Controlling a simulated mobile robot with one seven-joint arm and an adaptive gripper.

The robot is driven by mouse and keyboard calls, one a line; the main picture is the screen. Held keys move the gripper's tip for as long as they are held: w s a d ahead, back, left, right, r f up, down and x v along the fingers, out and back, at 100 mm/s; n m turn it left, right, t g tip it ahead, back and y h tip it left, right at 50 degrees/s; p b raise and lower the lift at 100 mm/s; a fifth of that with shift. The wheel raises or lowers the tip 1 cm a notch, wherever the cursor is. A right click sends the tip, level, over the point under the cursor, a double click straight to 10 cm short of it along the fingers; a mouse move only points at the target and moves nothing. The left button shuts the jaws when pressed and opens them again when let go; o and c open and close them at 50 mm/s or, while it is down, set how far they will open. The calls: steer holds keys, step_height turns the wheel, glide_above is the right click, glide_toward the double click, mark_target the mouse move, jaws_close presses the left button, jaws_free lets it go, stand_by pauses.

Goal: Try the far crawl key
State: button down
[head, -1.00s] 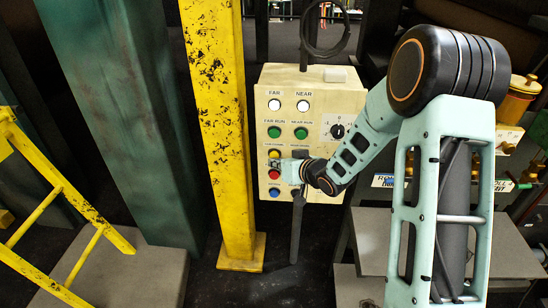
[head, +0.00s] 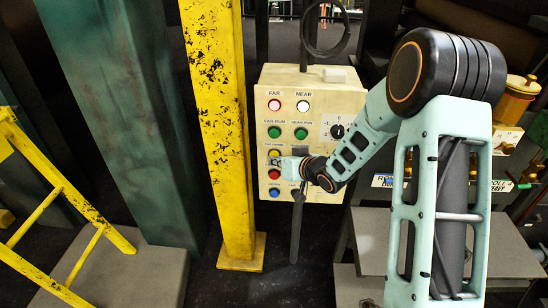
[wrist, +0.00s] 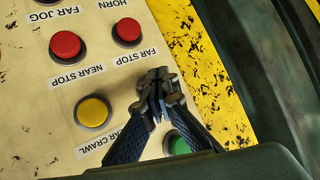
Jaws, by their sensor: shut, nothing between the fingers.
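The cream control box (head: 345,95) stands beside the yellow post. My gripper (head: 281,162) is at its left column of buttons, with fingers shut and empty. The far crawl key (head: 274,154) shows as a yellow button at the fingertips in the head view. In the wrist view the closed fingertips (wrist: 160,88) cover the place of that key; I cannot see whether it is pressed in. The near crawl key (wrist: 93,111), yellow, is beside the fingers. The far lamp (head: 274,105) glows reddish; the near lamp (head: 303,106) is white.
The far stop button (wrist: 127,32) and near stop button (wrist: 67,46) are red and close to the fingers. A green button (wrist: 180,143) is partly behind a finger. The yellow post (head: 218,130) stands just left of the box.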

stand_by(0.4)
steer(key=shift+s+b, duration=0.3)
steer(key=shift+s, duration=0.6)
steer(key=shift+s, duration=0.1)
steer(key=s+b, duration=0.1)
steer(key=s, duration=0.4)
steer(key=shift+a, duration=0.15)
steer(key=shift+w, duration=0.15)
